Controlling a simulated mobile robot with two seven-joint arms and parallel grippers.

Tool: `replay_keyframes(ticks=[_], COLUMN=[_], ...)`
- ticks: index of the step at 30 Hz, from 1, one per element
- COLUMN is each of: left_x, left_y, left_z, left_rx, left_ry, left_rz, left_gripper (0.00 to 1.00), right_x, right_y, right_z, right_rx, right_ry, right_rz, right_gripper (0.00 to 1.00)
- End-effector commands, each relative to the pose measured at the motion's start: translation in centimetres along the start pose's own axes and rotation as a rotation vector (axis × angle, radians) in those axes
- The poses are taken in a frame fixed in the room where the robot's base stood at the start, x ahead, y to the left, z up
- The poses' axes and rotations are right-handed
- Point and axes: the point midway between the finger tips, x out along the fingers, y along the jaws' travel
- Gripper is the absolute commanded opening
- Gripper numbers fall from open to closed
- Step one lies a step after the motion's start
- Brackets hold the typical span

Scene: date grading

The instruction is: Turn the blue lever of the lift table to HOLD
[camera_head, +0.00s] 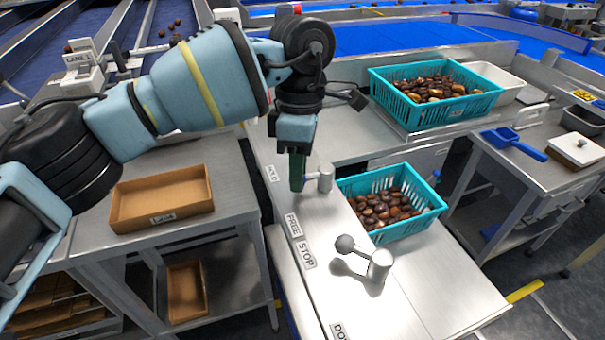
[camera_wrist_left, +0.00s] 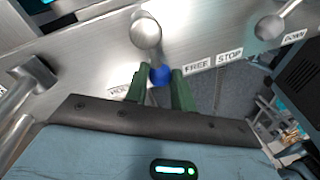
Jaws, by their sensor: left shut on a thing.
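The blue lever's ball knob (camera_wrist_left: 160,75) is between the green fingers of my left gripper (camera_wrist_left: 158,88), which is shut on it. In the head view my left gripper (camera_head: 298,180) hides the knob; the lever's grey post (camera_head: 325,179) stands just right of the fingers on the lift table's steel top (camera_head: 322,240). In the wrist view the knob lies between the HOLD label (camera_wrist_left: 120,91) and the FREE label (camera_wrist_left: 198,67). The HOLD label (camera_head: 272,174) and FREE label (camera_head: 292,224) also show in the head view. My right gripper is not in view.
A second lever with a grey ball (camera_head: 345,243) stands nearer, by the STOP label (camera_head: 306,255). A teal crate of dates (camera_head: 433,207) sits close right of the blue lever. Another teal crate (camera_head: 408,118) is behind. A cardboard tray (camera_head: 128,205) is on the left bench.

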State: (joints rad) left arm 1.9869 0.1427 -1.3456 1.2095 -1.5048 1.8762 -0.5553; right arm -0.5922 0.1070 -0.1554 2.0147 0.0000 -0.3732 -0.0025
Motion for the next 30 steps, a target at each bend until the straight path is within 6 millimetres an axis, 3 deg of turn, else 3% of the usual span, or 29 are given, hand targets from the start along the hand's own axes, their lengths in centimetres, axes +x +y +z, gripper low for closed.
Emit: replay_keyframes(ticks=[18, 30], left_x=[-0.6, -0.9], left_y=[2.8, 3.9], left_z=[-0.4, 0.0], left_rx=[0.563, 0.821], left_ry=[0.111, 0.161], left_rz=[0.002, 0.003], left_gripper=[0.02, 0.02], right_x=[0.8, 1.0], right_y=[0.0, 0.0], right_z=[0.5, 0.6], right_rx=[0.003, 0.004], right_ry=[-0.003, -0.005], right_rz=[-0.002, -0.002], right_gripper=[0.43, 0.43])
